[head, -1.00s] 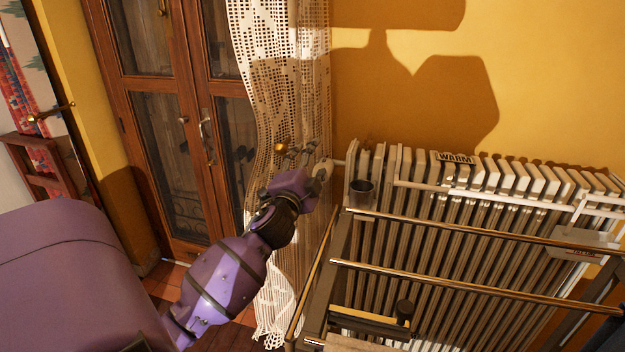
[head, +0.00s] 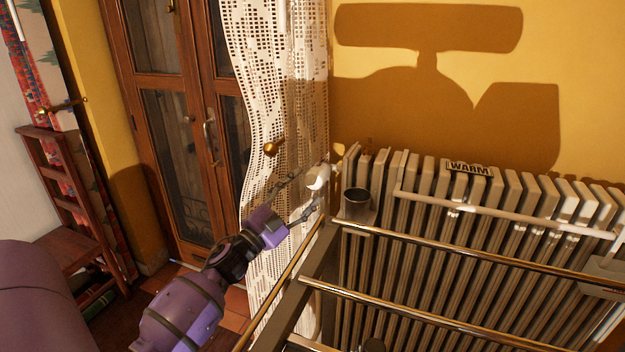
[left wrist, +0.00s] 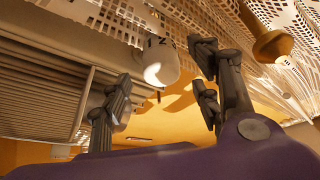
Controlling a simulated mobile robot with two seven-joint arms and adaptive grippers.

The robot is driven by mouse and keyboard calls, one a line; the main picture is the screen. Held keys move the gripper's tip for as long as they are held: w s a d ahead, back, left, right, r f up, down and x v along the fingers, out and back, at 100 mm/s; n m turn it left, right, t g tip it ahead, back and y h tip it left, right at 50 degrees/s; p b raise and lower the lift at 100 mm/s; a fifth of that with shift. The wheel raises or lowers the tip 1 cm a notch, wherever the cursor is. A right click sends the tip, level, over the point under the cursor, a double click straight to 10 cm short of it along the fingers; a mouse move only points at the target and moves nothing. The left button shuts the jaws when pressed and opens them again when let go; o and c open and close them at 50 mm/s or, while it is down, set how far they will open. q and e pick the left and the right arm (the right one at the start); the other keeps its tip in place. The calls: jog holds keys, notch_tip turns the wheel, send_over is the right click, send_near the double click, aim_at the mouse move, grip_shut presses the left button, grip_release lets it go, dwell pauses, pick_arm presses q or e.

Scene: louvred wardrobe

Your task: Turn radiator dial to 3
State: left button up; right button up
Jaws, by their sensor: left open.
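The white radiator dial (head: 318,178) sits at the left end of the radiator (head: 440,210), in front of the lace curtain. In the left wrist view the dial (left wrist: 161,63) is a pale cylinder with dark marks, seemingly a 1 and a 2, on its side; the setting cannot be read. My left gripper (head: 298,199) is open, just below and left of the dial. In the left wrist view its dark fingers (left wrist: 158,88) stand spread either side of the dial, apart from it and with nothing between them. My right gripper is not in view.
A brass knob (head: 273,148) stands close left of the dial before the lace curtain (head: 268,90). A drying rack with metal rails (head: 430,245) stands in front of the radiator. A "WARM" sign (head: 469,168) is on top.

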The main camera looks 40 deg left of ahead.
aim_at(310, 184)
pick_arm(q)
jog(key=x, duration=0.4)
jog(key=shift+w+d+r, duration=0.1)
jog(key=shift+w+r, duration=0.05)
jog(key=shift+w, duration=0.05)
jog(key=shift+w+r, duration=0.1)
jog(key=shift+w, duration=0.5)
jog(key=c, duration=1.1)
jog(key=shift+p, duration=0.3)
